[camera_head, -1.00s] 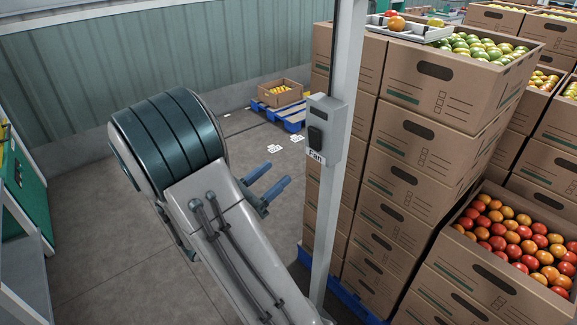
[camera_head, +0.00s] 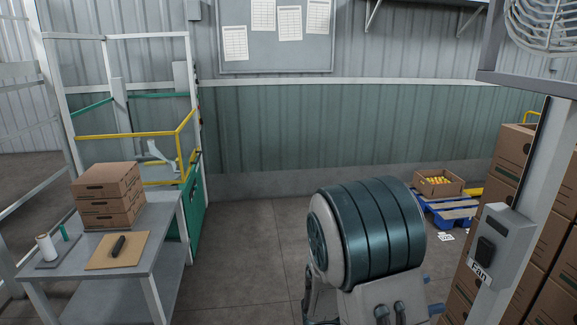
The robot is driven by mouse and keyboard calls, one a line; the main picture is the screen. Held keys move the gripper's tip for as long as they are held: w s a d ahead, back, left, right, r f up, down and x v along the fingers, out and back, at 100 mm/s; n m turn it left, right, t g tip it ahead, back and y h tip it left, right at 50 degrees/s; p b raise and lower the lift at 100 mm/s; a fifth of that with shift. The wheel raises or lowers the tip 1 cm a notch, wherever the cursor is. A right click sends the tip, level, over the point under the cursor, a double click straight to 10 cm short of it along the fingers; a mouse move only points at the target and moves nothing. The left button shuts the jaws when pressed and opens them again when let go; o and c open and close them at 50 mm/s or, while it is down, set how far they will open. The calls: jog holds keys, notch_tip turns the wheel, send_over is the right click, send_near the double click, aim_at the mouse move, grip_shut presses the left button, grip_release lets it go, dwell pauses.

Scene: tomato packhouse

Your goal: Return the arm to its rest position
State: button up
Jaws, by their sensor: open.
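My arm rises from the bottom edge of the head view, right of the middle, with a big rounded joint banded in dark teal. My gripper (camera_head: 433,294) is mostly hidden behind the arm. Only its two blue fingertips show, at the arm's right side. They stand apart, and I see nothing between them.
A grey post with a fan switch box (camera_head: 501,248) stands close on the right, before stacked cartons (camera_head: 512,150). A low carton of fruit (camera_head: 438,183) sits on a blue pallet (camera_head: 447,211). Floor between is clear.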

jog(key=s+a+f+m+g+y, duration=0.2)
jog(key=s+f+m+g+y, duration=0.2)
jog(key=s+m+y, duration=0.6)
jog(key=a+r+m+t+y, duration=0.2)
jog(key=a+m+t+y, duration=0.4)
jog(key=a+y, duration=0.4)
jog(key=shift+a+r+m+t, duration=0.3)
jog(key=shift+a+r+t, duration=0.1)
jog(key=shift+a+t, duration=0.65)
